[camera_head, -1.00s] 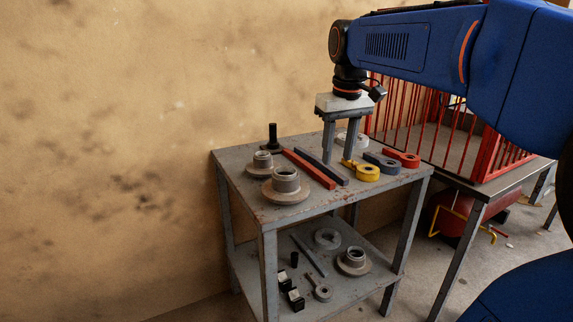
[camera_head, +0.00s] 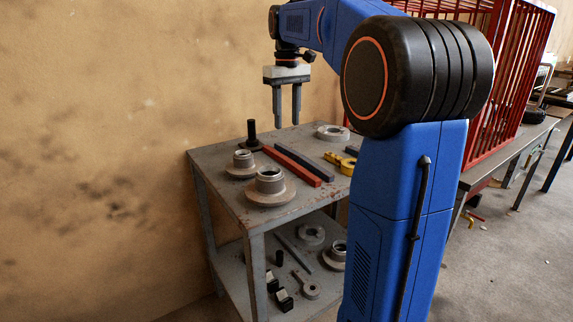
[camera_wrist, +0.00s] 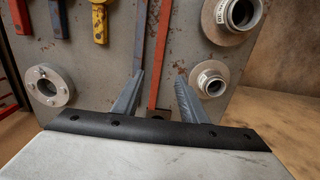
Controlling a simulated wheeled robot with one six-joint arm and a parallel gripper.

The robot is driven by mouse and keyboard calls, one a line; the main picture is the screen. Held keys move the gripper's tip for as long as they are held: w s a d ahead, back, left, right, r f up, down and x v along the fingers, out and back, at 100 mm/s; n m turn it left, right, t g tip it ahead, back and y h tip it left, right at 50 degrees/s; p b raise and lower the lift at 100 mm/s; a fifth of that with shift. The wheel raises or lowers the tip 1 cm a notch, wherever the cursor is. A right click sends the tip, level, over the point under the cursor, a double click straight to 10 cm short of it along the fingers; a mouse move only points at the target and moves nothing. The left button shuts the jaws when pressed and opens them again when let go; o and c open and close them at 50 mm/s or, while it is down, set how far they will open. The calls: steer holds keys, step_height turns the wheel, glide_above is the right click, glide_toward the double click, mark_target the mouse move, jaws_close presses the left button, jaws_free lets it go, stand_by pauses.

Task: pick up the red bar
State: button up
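The red bar (camera_head: 291,164) lies flat on the grey metal table top, beside a dark blue-grey bar (camera_head: 311,160). In the wrist view, the red bar (camera_wrist: 158,55) runs lengthwise, its near part lying between the two fingers. My gripper (camera_head: 286,123) points down above the back part of the table, empty, with its fingers apart. It is above the table surface and clear of the bar. The wrist view also shows my gripper (camera_wrist: 157,82) open.
Two flanged hubs (camera_head: 270,187) (camera_head: 242,163) stand left of the bar. A black upright post (camera_head: 252,133) stands by its far end. A grey ring (camera_head: 333,132) and a yellow tool (camera_head: 341,161) lie to the right. My arm hides the table's right side. A red cage (camera_head: 500,75) stands beyond.

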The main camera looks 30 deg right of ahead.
glide_above(288, 160)
steer(key=f, duration=0.7)
steer(key=shift+s+a+f, duration=0.2)
steer(key=shift+a+f, duration=0.05)
steer(key=shift+d+f, duration=0.2)
steer(key=shift+f, duration=2.5)
steer(key=shift+c, duration=0.3)
jaws_close()
